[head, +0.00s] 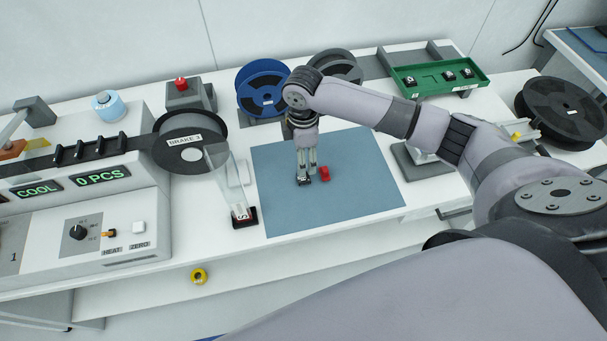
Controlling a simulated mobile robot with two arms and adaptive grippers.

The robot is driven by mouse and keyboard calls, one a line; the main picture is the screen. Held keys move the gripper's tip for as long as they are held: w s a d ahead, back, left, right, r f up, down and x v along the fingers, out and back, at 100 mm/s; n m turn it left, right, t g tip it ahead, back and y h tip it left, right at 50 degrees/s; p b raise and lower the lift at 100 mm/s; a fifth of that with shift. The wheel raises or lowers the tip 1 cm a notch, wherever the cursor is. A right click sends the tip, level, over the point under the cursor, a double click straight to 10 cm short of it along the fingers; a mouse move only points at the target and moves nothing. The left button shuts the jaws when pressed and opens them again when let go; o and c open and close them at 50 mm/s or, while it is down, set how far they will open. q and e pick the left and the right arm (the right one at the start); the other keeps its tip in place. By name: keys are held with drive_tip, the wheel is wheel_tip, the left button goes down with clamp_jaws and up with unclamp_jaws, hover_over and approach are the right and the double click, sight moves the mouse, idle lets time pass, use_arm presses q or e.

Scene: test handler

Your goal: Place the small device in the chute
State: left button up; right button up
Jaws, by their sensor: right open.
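My right gripper (306,174) reaches down over the blue mat (350,200), its fingers open and pointing down. A small dark device (303,182) appears to be at its fingertips, low on the mat; the fingers partly hide it, and I cannot tell whether they touch it. A clear sloping piece (224,175), which looks like the chute, stands left of the mat. My left gripper is not in view.
A red block (325,173) lies close to the right of my gripper. A green tray (410,92) with several small dark parts is at the back right. Reels (265,108) stand behind the mat. A machine with displays (101,178) is at the left. The mat's front is clear.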

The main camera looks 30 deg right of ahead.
sight(302, 178)
wheel_tip(302, 178, down, 3)
drive_tip(key=shift+r, duration=0.15)
drive_tip(key=f, duration=0.1)
drive_tip(key=f+p, duration=0.2)
drive_tip(key=f, duration=0.1)
drive_tip(key=shift+s+a, duration=0.2)
drive_tip(key=shift+a, duration=0.1)
drive_tip(key=shift+f+p, duration=0.3)
drive_tip(key=shift+f, duration=0.35)
drive_tip(key=shift+c, duration=0.3)
drive_tip(key=c, duration=1.1)
drive_tip(key=shift+r, duration=0.1)
